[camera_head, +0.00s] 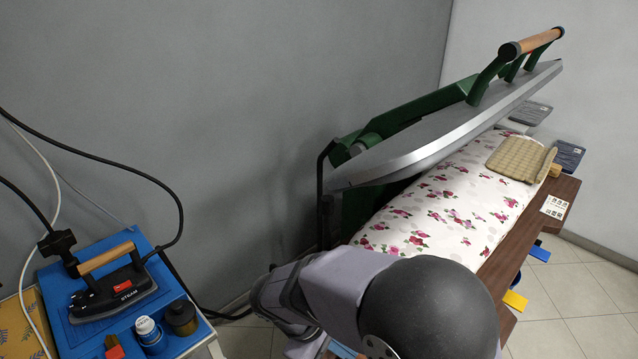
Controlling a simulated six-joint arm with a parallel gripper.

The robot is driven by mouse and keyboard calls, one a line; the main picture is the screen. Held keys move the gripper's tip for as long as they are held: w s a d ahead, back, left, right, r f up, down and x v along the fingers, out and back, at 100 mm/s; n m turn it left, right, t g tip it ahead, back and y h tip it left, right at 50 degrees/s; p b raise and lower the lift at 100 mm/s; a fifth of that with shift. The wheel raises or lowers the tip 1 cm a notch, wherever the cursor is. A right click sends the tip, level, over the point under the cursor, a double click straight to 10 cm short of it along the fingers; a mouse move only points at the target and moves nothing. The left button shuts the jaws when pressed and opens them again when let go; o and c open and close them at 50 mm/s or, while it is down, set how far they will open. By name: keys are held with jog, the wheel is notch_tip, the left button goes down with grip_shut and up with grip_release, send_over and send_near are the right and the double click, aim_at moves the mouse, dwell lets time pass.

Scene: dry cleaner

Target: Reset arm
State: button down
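My arm (345,292) shows at the bottom middle, a grey and black set of links with a large round dark joint at the front. It covers the near left end of the press's padded board. The arm bends down at its left end and leaves the picture at the bottom edge. My gripper does not show, so its fingers and anything in them are hidden.
A steam press stands raised open, its grey upper plate (440,133) above a floral padded board (452,212). A folded beige cloth (515,158) lies on the board. At left, an iron (115,292) and bottles stand on a blue tray (62,345); cables hang nearby.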

jog(key=s+d+r+m+y+p, duration=0.2)
jog(key=s+d+r+m+p, duration=0.2)
jog(key=r+p, duration=0.3)
jog(key=s+d+r+m+g+y+p, duration=0.1)
jog(key=s+d+r+m+y+p, duration=0.2)
jog(key=r, duration=0.6)
jog(key=d+m+p, duration=0.2)
jog(key=m+p, duration=0.1)
jog(key=p, duration=0.1)
jog(key=shift+s+d+r+m+y+p, duration=0.25)
jog(key=shift+s+d+m+y+p, duration=0.05)
jog(key=shift+s+p, duration=0.1)
